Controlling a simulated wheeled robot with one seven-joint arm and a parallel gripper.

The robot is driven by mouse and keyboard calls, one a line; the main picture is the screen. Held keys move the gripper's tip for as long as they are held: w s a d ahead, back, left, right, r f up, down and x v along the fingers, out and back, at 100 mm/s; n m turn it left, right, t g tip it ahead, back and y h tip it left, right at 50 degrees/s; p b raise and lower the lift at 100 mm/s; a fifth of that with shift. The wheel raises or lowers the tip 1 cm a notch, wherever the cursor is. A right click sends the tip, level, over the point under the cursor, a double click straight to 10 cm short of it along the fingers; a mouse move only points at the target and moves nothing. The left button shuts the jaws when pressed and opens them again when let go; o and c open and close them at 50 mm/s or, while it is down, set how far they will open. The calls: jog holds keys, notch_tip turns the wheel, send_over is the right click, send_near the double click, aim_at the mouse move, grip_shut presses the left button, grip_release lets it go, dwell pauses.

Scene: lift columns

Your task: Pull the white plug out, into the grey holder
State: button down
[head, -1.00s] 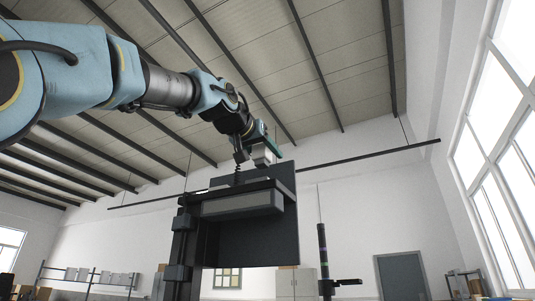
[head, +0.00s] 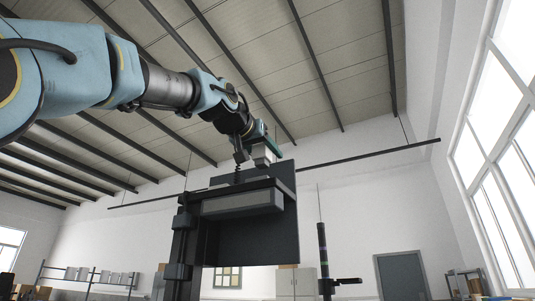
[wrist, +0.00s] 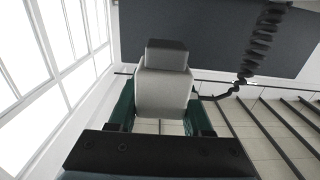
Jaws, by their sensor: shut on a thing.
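The white plug (wrist: 163,95) is between the two green fingers of my gripper (wrist: 162,108) in the wrist view. Its far end shows a dark grey block (wrist: 167,55) in front of a dark panel; whether that end is seated in anything cannot be told. In the head view my gripper (head: 267,148) is above the lift column's top, with the pale plug (head: 262,160) small beneath it. A black coiled cable (wrist: 262,40) hangs beside the plug. A grey box-like ledge (head: 240,204) is on the column's front; I cannot tell if it is the holder.
The dark upright panel (head: 265,240) stands behind the ledge, close to my gripper. The black lift column (head: 180,245) is on its left. A thin dark post (head: 323,255) stands to the right.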

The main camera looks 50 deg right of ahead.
jog(key=shift+f+b, duration=1.9)
jog(key=shift+f, duration=0.25)
dwell(0.4)
dwell(0.4)
jog(key=shift+c, duration=1.3)
grip_release()
jog(key=shift+o, duration=0.4)
jog(key=shift+o, duration=0.9)
jog(key=shift+r, duration=0.1)
notch_tip(320, 180, up, 7)
jog(key=p, duration=0.7)
